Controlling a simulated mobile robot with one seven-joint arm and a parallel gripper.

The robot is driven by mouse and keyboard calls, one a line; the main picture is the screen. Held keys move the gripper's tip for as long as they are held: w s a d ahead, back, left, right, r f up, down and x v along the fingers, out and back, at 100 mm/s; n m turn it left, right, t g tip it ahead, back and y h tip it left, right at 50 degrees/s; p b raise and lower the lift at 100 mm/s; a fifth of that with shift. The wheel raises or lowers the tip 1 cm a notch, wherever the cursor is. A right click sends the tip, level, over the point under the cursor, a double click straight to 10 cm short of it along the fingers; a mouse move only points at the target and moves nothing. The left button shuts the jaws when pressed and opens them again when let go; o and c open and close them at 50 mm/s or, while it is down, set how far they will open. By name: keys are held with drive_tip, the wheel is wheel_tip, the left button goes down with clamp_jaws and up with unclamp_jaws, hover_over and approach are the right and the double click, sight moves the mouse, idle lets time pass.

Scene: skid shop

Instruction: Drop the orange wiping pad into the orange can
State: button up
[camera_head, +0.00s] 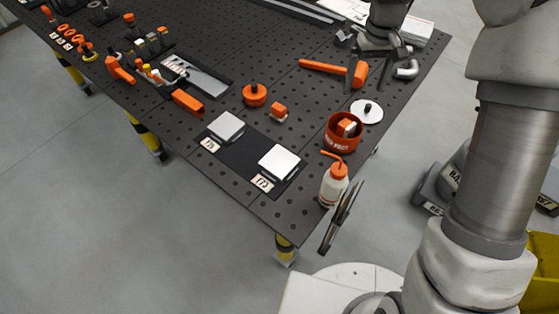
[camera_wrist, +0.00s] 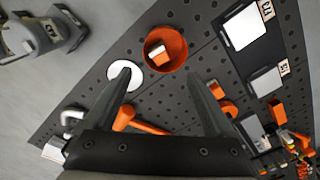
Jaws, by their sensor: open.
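The orange can (camera_head: 330,143) stands open near the table's right edge; it also shows in the wrist view (camera_wrist: 181,46). An orange and white pad (camera_head: 347,127) lies inside it, tilted, and shows in the wrist view (camera_wrist: 156,51). A second small orange block with a pale face (camera_head: 279,111) lies on the table left of the can; it appears at the right finger in the wrist view (camera_wrist: 216,90). My gripper (camera_head: 382,50) is open and empty, above the table's far right part; in the wrist view its fingers (camera_wrist: 158,80) are spread wide.
A white disc with a black knob (camera_head: 366,112) lies beside the can. A white bottle with an orange top (camera_head: 333,188) stands at the near corner. An orange hammer (camera_head: 335,70) lies behind. Left are an orange round piece (camera_head: 255,95) and a black mat (camera_head: 243,153) with two pale pads.

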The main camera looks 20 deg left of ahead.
wheel_tip(320, 180, up, 8)
idle(0.5)
drive_tip(key=s+d+r+m+t, duration=0.1)
drive_tip(key=s+d+r, duration=0.25)
drive_tip(key=s, duration=0.35)
drive_tip(key=s+d+r+m+t, duration=0.1)
drive_tip(key=s+d+r+t, duration=0.15)
drive_tip(key=s+r, duration=0.35)
drive_tip(key=s+d+f+m+t, duration=0.1)
drive_tip(key=s+d+f, duration=0.1)
drive_tip(key=s, duration=0.5)
drive_tip(key=s+d+f+m+t, duration=0.1)
drive_tip(key=s+d, duration=0.1)
drive_tip(key=s, duration=0.6)
drive_tip(key=shift+s+d+f+m, duration=0.15)
drive_tip(key=shift+d+f+m, duration=0.15)
drive_tip(key=shift+d+f, duration=0.1)
